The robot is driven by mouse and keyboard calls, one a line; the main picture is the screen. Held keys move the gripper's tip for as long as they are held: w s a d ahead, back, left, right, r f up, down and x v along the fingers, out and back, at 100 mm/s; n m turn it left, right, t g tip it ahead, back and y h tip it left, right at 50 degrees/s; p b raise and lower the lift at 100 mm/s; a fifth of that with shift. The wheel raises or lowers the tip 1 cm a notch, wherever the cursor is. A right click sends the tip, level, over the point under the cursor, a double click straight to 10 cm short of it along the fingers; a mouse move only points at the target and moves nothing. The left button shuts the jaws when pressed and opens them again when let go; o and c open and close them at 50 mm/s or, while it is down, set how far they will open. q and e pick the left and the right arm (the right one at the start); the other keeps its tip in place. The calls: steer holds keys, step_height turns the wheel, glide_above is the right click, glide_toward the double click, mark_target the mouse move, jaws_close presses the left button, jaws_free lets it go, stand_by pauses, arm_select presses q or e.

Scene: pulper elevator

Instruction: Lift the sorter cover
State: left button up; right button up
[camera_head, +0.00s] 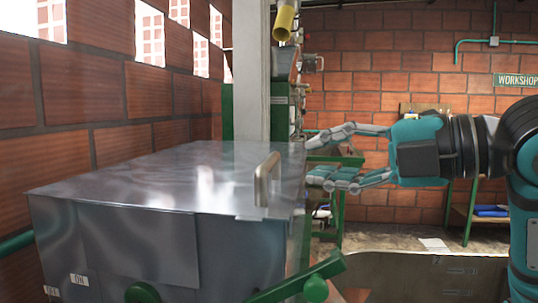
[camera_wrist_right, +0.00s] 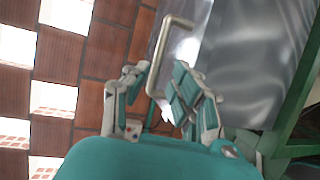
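The sorter cover (camera_head: 150,180) is a flat, shiny grey metal lid lying shut on the grey sorter box (camera_head: 100,245) in the head view. Its handle (camera_head: 261,185) is a bent metal bar near the cover's right edge. My right gripper (camera_head: 312,160) is open, to the right of the handle, with its fingers pointing left towards it. In the right wrist view the handle (camera_wrist_right: 158,55) shows ahead of and partly between the spread fingers (camera_wrist_right: 150,85). I see no contact between them. The cover (camera_wrist_right: 260,60) fills the upper right there. My left gripper is not in view.
A pale post (camera_head: 252,70) and machine parts with a yellow pipe (camera_head: 285,20) stand behind the cover. A brick wall (camera_head: 90,90) runs along the left.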

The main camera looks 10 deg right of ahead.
mark_target(275, 162)
steer(key=p+x, duration=0.1)
steer(key=x, duration=0.6)
steer(key=shift+w+a+f+p, duration=0.1)
steer(key=shift+w+a+p, duration=0.1)
steer(key=shift+a+p, duration=0.15)
steer(key=shift+w+a+f, duration=0.2)
steer(key=shift+w+a, duration=0.15)
steer(key=shift+w, duration=0.1)
jaws_close()
